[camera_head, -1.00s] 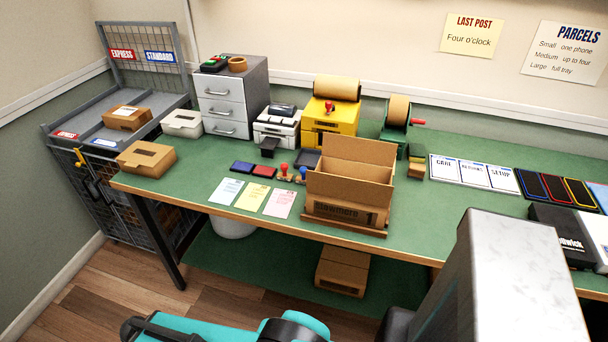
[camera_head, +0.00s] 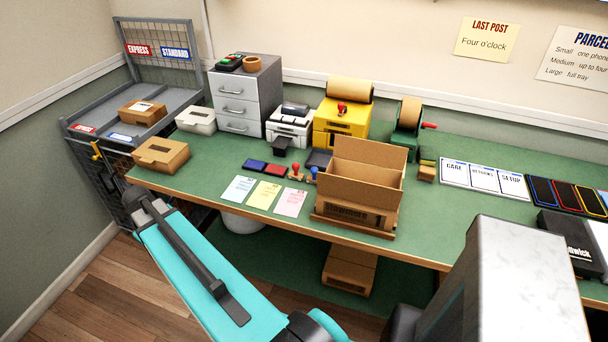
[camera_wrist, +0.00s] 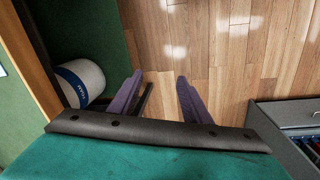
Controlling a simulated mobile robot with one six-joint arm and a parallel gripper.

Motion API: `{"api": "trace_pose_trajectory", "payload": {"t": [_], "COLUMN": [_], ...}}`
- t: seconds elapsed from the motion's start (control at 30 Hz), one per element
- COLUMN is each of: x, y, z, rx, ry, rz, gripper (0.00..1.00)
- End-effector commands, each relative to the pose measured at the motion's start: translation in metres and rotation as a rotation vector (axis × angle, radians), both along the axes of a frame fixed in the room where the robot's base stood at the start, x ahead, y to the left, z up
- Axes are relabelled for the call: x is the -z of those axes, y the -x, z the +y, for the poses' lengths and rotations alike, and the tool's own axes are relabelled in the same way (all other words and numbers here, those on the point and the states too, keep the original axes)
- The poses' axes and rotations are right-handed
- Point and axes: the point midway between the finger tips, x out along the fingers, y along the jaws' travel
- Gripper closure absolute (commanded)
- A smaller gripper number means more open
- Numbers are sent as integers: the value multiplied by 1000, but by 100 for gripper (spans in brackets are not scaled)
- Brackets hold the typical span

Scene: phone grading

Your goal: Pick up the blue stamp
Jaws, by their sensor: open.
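The blue stamp (camera_head: 313,175) stands on the green table in the head view, small and partly hidden by the left side of the open cardboard box (camera_head: 358,188). A red stamp (camera_head: 296,171) stands just left of it. My gripper shows in the wrist view (camera_wrist: 160,82) with its two purple fingers apart and nothing between them. It hangs over the wooden floor beside the table, well away from the stamp. The stamp is not in the wrist view.
Blue (camera_head: 254,164) and red (camera_head: 275,169) ink pads lie left of the stamps. Three paper sheets (camera_head: 265,195) lie in front. In the wrist view, a white roll-like bin (camera_wrist: 80,84) is at left and a grey crate (camera_wrist: 285,128) at right.

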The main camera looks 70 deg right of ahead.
Motion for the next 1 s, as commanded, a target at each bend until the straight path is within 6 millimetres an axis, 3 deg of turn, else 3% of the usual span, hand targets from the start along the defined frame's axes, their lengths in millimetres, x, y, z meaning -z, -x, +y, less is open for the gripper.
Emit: {"api": "trace_pose_trajectory", "payload": {"t": [0.03, 0.1, 0.27, 0.47, 0.7, 1.0], "x": [-16, -32, -64, -101, -147, -206], "y": [1, 5, 26, 64, 125, 219], "z": [-25, -52, -113, -185, -263, -341], "rx": [26, 51, 112, 192, 290, 419], "ry": [14, 29, 61, 96, 135, 174], "rz": [-8, -12, -7, 11, 38, 81], "gripper": [56, 56, 56, 56, 56, 56]}}
